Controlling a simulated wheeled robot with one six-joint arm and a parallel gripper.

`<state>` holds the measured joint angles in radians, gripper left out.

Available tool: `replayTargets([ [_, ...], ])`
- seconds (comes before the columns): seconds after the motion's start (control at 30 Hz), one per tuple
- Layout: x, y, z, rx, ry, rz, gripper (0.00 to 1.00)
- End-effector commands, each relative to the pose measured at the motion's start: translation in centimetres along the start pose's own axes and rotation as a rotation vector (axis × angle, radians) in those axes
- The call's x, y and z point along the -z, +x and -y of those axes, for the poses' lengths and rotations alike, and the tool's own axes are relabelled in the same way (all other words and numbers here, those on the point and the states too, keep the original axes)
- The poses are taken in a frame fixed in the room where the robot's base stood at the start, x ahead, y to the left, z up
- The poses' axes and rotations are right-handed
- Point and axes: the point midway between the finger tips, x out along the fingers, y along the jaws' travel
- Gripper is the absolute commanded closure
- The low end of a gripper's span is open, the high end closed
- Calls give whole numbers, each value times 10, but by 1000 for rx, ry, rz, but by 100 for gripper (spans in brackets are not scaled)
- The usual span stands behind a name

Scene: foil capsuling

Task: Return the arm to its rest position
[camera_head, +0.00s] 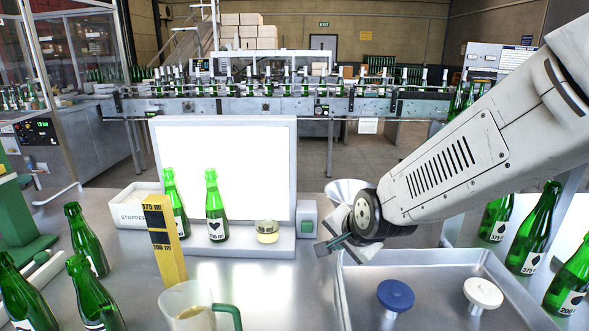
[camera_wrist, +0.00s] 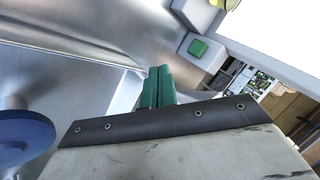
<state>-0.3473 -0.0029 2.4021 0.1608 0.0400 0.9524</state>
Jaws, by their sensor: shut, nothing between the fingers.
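My arm reaches in from the right in the head view. My gripper (camera_head: 338,243) hangs above the bench by the tray's far left corner, near the green-button box. In the wrist view my gripper (camera_wrist: 158,87) shows its two green fingers pressed together, with nothing between them. It is apart from the bottles and from the stoppers in the tray.
A metal tray (camera_head: 345,290) holds a blue stopper (camera_head: 395,296) and a white one (camera_head: 482,294). A box with a green button (camera_head: 307,219), a lit white panel (camera_head: 230,150), green bottles (camera_head: 215,208), a yellow gauge (camera_head: 166,245) and a jug (camera_head: 190,308) stand left.

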Motion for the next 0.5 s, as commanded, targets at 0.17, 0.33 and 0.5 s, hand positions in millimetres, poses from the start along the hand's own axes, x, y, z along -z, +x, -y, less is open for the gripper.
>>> replayTargets([
  [0.17,18,-84,-45,-137,-232,64,100],
  [0.33,16,-162,-99,-269,-449,168,100],
  [0.5,-1,-229,-151,-374,-626,292,100],
])
